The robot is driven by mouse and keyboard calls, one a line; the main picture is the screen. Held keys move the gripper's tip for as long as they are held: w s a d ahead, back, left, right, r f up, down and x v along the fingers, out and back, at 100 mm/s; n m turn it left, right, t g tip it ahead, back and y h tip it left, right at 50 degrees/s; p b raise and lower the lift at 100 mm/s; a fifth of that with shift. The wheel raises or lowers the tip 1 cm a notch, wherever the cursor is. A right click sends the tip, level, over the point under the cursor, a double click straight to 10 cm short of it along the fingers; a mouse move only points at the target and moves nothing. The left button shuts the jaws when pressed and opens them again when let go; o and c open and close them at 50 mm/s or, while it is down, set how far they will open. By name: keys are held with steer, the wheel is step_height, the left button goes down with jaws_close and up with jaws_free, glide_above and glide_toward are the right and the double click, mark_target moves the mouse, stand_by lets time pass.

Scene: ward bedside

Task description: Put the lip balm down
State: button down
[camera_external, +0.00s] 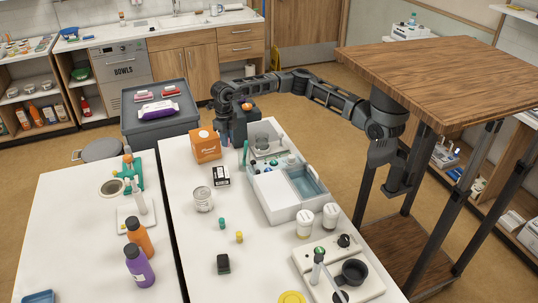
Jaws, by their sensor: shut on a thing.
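My gripper (228,138) points down over the far end of the white table (185,265), just behind and to the right of an orange carton (205,143). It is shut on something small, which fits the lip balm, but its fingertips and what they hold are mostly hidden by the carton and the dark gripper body. I cannot make out the lip balm's shape or colour, or whether it touches the table.
A grey-white divided tray (270,205) stands close to the gripper's right, with a green upright item (245,152) beside it. A black-and-white box (221,176), a can (202,199) and small green (222,223) and yellow (239,237) pieces stand nearer.

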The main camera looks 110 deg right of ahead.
steer(key=w+a+f, duration=0.4)
steer(key=w, duration=0.1)
steer(key=shift+a+f, duration=0.1)
steer(key=shift+a, duration=0.2)
steer(key=shift+f, duration=1.9)
steer(key=shift+f, duration=0.15)
steer(key=c, duration=1)
jaws_free()
step_height(320, 180, up, 12)
steer(key=shift+r, duration=0.15)
